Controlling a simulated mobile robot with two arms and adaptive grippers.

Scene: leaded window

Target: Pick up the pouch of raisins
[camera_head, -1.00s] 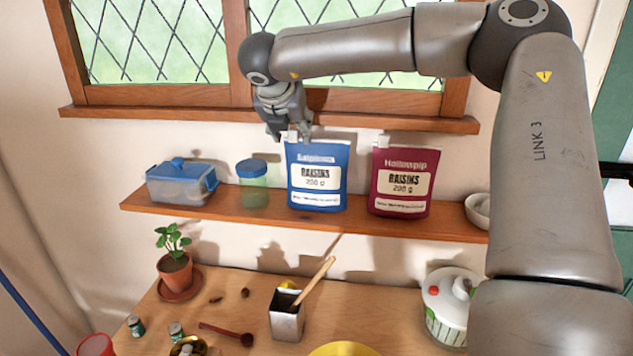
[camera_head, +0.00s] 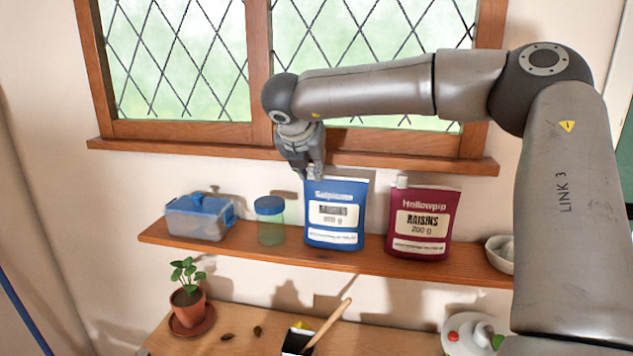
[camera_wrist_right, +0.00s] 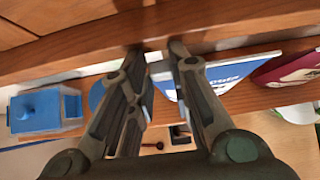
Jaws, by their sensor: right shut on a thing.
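A blue pouch of raisins (camera_head: 335,213) stands upright on the wooden wall shelf; it also shows in the right wrist view (camera_wrist_right: 232,74). My right gripper (camera_head: 315,174) reaches down from above and is shut on the pouch's top left corner. In the right wrist view the fingers (camera_wrist_right: 159,50) reach past this corner, and the exact contact is hard to see. A maroon pouch marked raisins (camera_head: 421,222) stands to the right, apart from the gripper. My left gripper is not in view.
The shelf (camera_head: 270,256) also holds a blue-lidded box (camera_head: 198,218), a green jar with a blue lid (camera_head: 270,222) and a white bowl (camera_head: 500,252). The window sill (camera_head: 200,149) runs just above. A potted plant (camera_head: 187,300) stands below.

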